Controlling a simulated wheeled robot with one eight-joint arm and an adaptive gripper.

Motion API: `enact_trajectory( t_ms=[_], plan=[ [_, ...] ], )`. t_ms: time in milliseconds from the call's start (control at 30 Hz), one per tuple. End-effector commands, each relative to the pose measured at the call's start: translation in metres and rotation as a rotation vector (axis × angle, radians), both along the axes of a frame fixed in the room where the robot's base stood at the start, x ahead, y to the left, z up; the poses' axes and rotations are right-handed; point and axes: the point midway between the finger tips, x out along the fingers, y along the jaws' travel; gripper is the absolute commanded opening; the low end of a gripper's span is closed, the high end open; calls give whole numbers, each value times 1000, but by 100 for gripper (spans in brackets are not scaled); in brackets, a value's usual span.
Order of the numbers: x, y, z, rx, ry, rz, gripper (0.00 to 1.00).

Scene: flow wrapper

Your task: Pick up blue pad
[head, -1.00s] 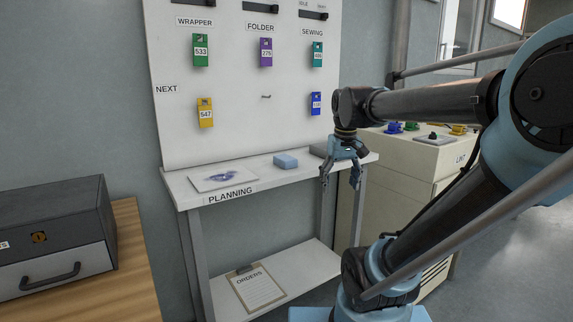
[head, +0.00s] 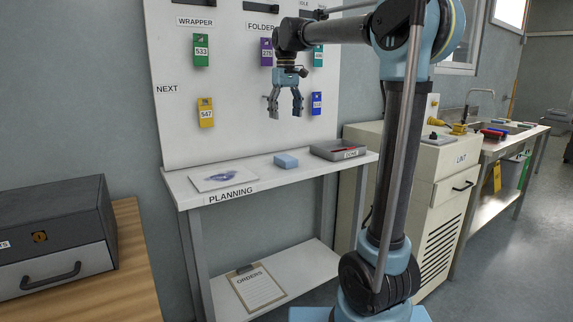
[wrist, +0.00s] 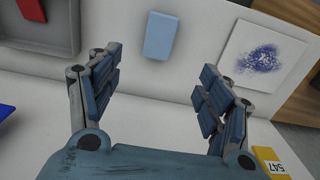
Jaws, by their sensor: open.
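The blue pad (head: 286,161) is a small light-blue block lying on the white planning shelf (head: 300,179). It sits between a white sheet with a blue-purple smudge (head: 224,178) and a grey tray. My gripper (head: 285,112) hangs above the shelf in front of the board, fingers pointing down, open and empty, clearly higher than the pad. In the wrist view the pad (wrist: 160,36) shows at the top, beyond and between the two spread fingers (wrist: 160,80). The pad is fully visible and nothing touches it.
The grey tray (head: 324,150), labelled DONE, holds a red item on the shelf's right end. Tags hang on the upright board behind, including a yellow one (head: 206,112). An orders clipboard (head: 256,288) lies on the lower shelf. A dark drawer box (head: 57,232) stands at left.

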Motion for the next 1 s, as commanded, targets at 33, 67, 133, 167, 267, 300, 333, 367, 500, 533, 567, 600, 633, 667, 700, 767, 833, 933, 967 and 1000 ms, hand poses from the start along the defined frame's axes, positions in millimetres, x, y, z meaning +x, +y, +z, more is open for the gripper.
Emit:
enact_trajectory(
  t_ms=[33,67,133,167,267,300,333,367,500,533,567,600,633,667,700,767,833,933,967,1000],
  plan=[
    [2,2,0,-1,1,4,72],
    [2,3,-2,-1,2,5,72],
    [3,3,-8,-1,2,5,72],
    [3,3,-12,-1,2,5,72],
    [3,3,-29,-1,2,5,72],
    [3,3,-36,-1,2,5,72],
    [3,3,-41,-1,2,5,72],
    [3,3,-46,-1,2,4,72],
    [2,3,-70,-1,2,4,72],
    [2,2,-75,-1,2,4,72],
    [3,2,-81,-1,2,4,72],
    [3,2,-87,-1,2,4,72],
    [3,2,-92,-1,2,4,72],
    [3,2,-97,-1,2,4,72],
    [3,2,-102,-1,2,4,72],
    [3,2,-109,-1,2,4,72],
    [3,2,-115,-1,2,4,72],
    [3,2,-120,-1,2,3,72],
    [3,2,-121,-1,2,3,72],
    [3,2,-123,-1,2,3,72]
  ],
)
